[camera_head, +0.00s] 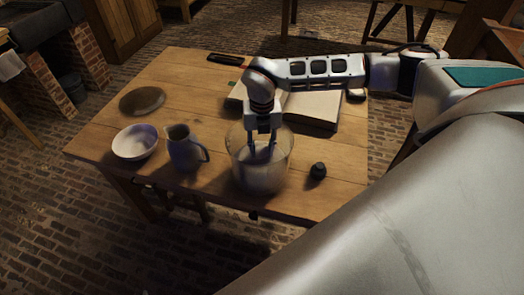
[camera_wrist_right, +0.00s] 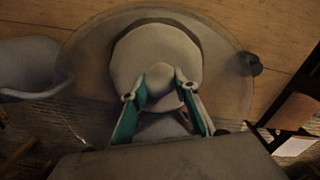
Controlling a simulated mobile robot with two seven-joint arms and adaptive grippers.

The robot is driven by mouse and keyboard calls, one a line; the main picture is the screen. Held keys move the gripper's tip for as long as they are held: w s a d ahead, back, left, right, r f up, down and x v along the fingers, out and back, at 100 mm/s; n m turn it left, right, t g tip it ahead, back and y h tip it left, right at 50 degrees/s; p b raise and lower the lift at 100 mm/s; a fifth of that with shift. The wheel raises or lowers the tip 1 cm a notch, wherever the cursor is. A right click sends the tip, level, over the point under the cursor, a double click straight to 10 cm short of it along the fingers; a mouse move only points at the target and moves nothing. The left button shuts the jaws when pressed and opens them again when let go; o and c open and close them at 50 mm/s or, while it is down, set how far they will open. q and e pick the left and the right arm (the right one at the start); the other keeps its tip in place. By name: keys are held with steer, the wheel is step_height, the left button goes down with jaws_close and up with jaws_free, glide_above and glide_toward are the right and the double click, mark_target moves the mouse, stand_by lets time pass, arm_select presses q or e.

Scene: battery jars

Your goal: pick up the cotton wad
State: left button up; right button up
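My right gripper (camera_head: 261,150) points straight down into a wide glass jar (camera_head: 238,172) near the table's front edge. Its two fingers are apart. In the wrist view, the right gripper (camera_wrist_right: 161,82) has a small pale rounded lump, seemingly the cotton wad (camera_wrist_right: 160,72), between its fingertips. I cannot tell whether the fingers touch it. The lump shows against a larger pale round surface (camera_wrist_right: 132,58) inside the jar. In the head view, the fingers and glass make the wad hard to pick out. My left gripper is out of view.
A grey jug (camera_head: 184,152) and a white bowl (camera_head: 135,142) stand left of the jar. A small dark object (camera_head: 318,171) sits close on its right. An open book (camera_head: 315,108) lies behind. The wooden table (camera_head: 200,85) has bare room at back left.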

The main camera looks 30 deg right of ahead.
mark_target(262, 148)
steer(key=shift+r, duration=0.1)
steer(key=shift+c, duration=0.3)
step_height(262, 148, up, 20)
stand_by(0.4)
steer(key=shift+o, duration=0.4)
steer(key=shift+c, duration=1.4)
